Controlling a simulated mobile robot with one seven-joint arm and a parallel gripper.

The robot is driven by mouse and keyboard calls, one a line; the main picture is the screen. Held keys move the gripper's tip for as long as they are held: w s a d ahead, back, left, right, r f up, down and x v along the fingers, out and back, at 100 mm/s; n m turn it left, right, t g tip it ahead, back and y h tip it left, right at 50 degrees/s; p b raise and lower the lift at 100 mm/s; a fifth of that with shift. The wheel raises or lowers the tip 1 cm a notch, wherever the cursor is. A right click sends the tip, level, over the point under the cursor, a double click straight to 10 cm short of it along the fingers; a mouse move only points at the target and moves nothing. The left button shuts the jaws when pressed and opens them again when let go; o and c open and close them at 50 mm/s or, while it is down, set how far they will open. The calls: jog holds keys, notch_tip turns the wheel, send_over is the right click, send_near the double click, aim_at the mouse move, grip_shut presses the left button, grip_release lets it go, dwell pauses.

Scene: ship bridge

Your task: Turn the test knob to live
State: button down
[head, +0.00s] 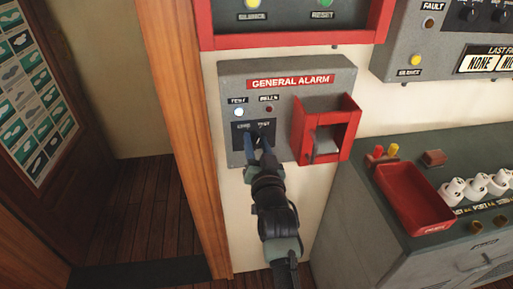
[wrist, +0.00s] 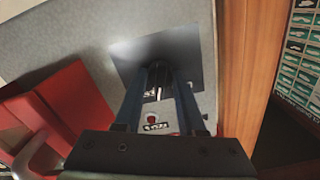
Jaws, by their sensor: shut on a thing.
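The grey general alarm box (head: 228,90) hangs on the wall in the head view. Its dark switch plate (head: 240,144) carries a small label on the left that I cannot read surely and TEST on the right. My gripper (head: 258,136) reaches up from below and is shut on the test knob at this plate. The fingers hide most of the knob, so I cannot tell which way it points. The white lamp (head: 239,112) under the TEST label looks lit; the red lamp (head: 269,109) under BELLS looks dark. In the wrist view the fingertips (wrist: 160,70) meet at the dark plate (wrist: 192,48).
A red hinged guard (head: 351,117) juts out from the box just right of my gripper. A red-framed panel (head: 290,41) is above. A console with a red tray (head: 402,212) and white plugs (head: 476,185) stands at right. A wooden post (head: 178,130) is at left.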

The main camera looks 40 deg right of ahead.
jog(key=n+b, duration=0.3)
jog(key=n, duration=0.2)
jog(key=shift+f+n+b, duration=0.15)
jog(key=shift+n+b, duration=0.15)
jog(key=shift+b, duration=0.05)
jog(key=n+b, duration=0.2)
jog(key=n, duration=0.3)
dwell(0.4)
jog(key=c, duration=0.5)
grip_release()
jog(key=shift+s+a, duration=0.1)
jog(key=b+v, duration=0.1)
jog(key=v, duration=1.1)
jog(key=shift+s+a, duration=0.25)
